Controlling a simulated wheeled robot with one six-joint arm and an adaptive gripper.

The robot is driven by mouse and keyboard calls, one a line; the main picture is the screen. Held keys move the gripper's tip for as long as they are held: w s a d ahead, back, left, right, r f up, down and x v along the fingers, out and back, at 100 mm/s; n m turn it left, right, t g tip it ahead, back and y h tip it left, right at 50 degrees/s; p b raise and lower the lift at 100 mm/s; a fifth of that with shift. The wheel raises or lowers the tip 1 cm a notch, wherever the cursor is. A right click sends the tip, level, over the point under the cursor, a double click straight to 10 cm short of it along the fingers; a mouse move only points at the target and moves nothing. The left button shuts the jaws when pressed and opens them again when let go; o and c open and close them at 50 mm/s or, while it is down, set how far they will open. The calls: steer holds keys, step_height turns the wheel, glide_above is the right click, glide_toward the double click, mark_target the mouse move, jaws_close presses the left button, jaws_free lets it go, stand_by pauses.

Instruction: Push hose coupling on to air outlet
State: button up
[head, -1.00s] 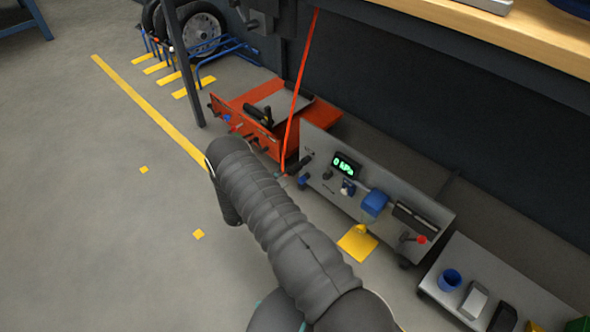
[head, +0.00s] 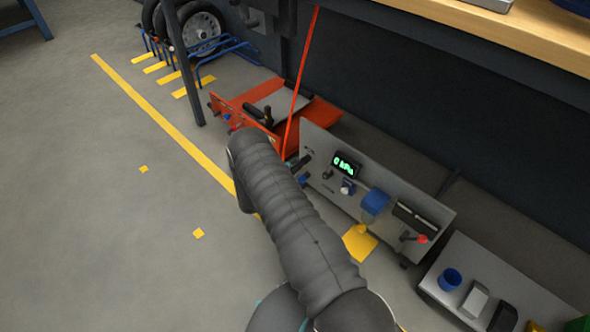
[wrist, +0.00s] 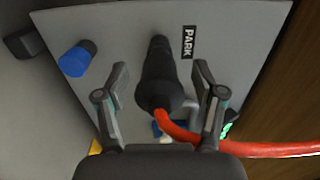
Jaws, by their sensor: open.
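The hose coupling (wrist: 158,78) is a black tapered body at the end of the red hose (wrist: 190,135). In the wrist view it stands at the spot labelled PARK on the grey panel (wrist: 225,35). My gripper (wrist: 162,73) is open, with one finger on each side of the coupling and gaps visible between them. A blue cylindrical fitting with a dark end (wrist: 75,60), which looks like the air outlet, is left of the coupling. In the head view the coupling (head: 301,163) is partly visible beside my arm, which hides my gripper.
The grey panel (head: 325,145) carries a green kPa display (head: 346,164), a blue block (head: 374,202) and a red-tipped lever (head: 421,239). An orange unit (head: 310,115) stands behind it. A wooden bench top (head: 520,35) overhangs at right.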

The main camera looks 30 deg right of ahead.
steer(key=shift+b+x, duration=0.45)
steer(key=shift+x, duration=0.8)
steer(key=shift+b, duration=0.55)
stand_by(0.4)
jaws_close()
steer(key=shift+a, duration=0.15)
steer(key=shift+v, duration=2.9)
